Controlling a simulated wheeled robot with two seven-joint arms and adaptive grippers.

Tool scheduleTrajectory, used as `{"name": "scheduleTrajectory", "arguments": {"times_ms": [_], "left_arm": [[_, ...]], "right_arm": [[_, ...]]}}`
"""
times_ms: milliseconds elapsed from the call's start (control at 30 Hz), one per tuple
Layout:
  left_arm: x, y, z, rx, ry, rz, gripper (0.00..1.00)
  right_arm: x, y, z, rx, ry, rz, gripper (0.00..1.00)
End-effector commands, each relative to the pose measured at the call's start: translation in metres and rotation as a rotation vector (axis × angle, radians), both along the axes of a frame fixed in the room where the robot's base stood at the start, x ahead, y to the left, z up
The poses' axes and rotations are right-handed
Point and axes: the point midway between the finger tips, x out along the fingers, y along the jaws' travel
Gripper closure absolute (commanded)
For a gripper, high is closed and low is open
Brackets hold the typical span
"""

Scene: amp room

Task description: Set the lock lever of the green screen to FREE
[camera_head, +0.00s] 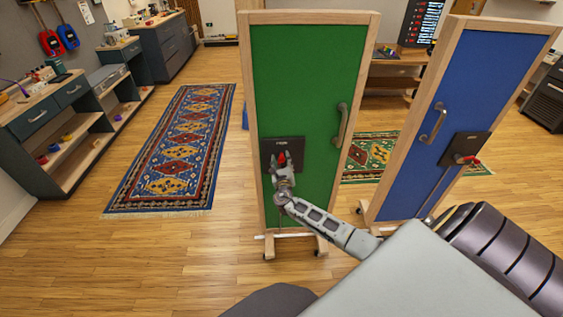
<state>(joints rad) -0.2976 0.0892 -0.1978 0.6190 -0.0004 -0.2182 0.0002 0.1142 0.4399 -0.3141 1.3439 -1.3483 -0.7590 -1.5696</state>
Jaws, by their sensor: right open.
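The green screen (295,75) stands upright in the middle, with a wooden frame and a pull handle (341,125) on its right side. A dark lock plate (268,148) sits on its lower left part. The red lock lever (283,158) shows on that plate, just above my right gripper. My right gripper (283,170) is open and in front of the plate, its fingertips at the lever. Whether they touch it I cannot tell. The gripper hides the lower part of the plate, and any lettering is too small to read. My left gripper is not in view.
A blue screen (425,125) with its own dark plate and red lever (467,159) stands close on the right. Both screens stand on castered feet. A patterned rug (178,150) and open wooden floor lie to the left, before a workbench (70,125).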

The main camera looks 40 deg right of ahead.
Motion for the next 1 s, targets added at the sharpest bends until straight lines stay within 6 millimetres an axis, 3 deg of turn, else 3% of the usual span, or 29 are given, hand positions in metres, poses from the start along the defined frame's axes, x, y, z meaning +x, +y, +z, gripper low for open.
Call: {"name": "scheduleTrajectory", "arguments": {"times_ms": [367,1000], "left_arm": [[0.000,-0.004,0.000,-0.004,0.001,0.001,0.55],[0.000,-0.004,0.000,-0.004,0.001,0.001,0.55]], "right_arm": [[-0.012,0.007,0.000,0.000,0.000,0.001,0.55],[-0.069,0.042,-0.001,0.000,0.000,0.001,0.55]]}}
